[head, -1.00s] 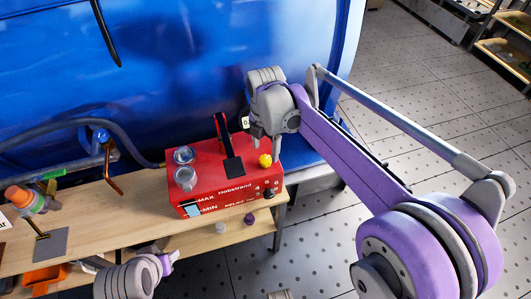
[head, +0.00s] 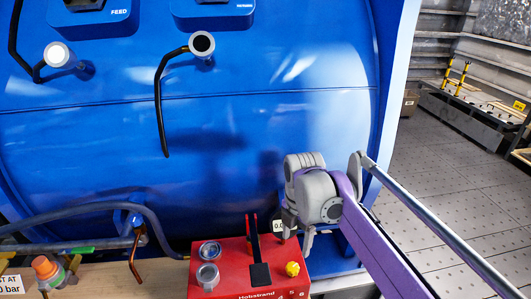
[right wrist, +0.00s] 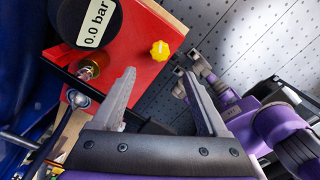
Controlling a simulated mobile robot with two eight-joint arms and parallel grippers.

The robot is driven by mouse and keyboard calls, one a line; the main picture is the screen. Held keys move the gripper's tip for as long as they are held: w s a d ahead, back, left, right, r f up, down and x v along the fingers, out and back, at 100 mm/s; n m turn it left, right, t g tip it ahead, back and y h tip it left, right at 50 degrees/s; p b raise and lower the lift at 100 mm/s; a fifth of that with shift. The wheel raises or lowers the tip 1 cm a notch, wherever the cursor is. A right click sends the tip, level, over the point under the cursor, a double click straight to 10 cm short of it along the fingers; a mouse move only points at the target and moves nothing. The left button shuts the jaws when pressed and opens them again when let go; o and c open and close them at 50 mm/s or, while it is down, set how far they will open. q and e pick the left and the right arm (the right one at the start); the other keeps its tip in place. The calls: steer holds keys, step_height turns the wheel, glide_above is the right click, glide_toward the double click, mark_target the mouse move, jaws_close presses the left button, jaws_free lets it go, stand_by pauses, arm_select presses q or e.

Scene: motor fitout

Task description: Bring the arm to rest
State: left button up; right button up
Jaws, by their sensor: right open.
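My right gripper (head: 298,232) hangs at the end of the purple and grey right arm (head: 365,225), beside the back right corner of the red box (head: 228,276). In the right wrist view its two fingers (right wrist: 159,75) stand wide apart with nothing between them. The red box with its yellow knob (right wrist: 160,50) lies beyond the left finger. My left gripper is outside the head view.
A large blue tank (head: 250,130) with pipes fills the back. The red box carries two gauges (head: 208,265) and a black lever (head: 254,250). A wooden bench (head: 105,280) runs along the front left. Tiled floor (head: 450,190) is open at right.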

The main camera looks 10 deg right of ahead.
steer(key=s+d+f+m+t+p, duration=0.1)
steer(key=s+f+m, duration=0.3)
steer(key=s+m, duration=0.6)
steer(key=s+d+f+m+t+p, duration=0.2)
steer(key=s+d+f+m+t, duration=0.1)
steer(key=s+m, duration=0.7)
steer(key=f+m+t, duration=0.1)
steer(key=m, duration=0.3)
steer(key=shift+d, duration=0.15)
